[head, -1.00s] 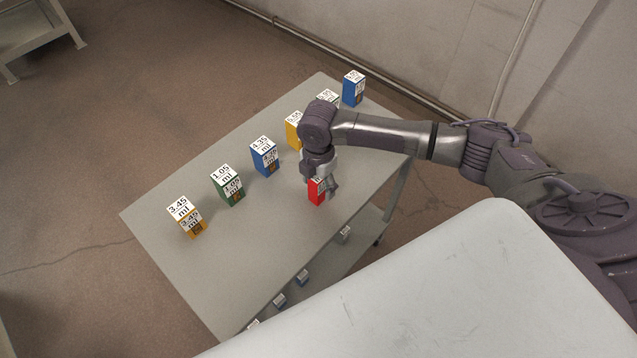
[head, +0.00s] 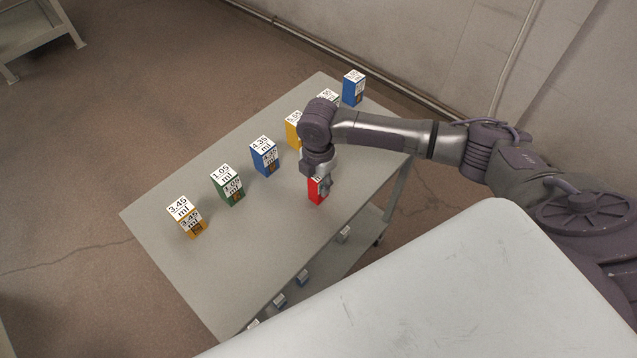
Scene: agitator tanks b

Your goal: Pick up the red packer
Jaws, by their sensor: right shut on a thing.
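The red packer (head: 315,197) is a small red box with a white label near the right front edge of the grey table (head: 240,270). My right gripper (head: 321,184) points down over it and is shut on it. The gripper and wrist hide the packer's top and part of its sides. I cannot tell whether the packer's base touches the table. My left gripper is not in view.
Behind stand an orange box (head: 193,229), a green box (head: 232,196), a blue box (head: 266,169), a yellow box (head: 291,134) and a far blue box (head: 350,95), in a row. Another is partly hidden by my arm. The table's front left is clear. Small boxes lie on a lower shelf.

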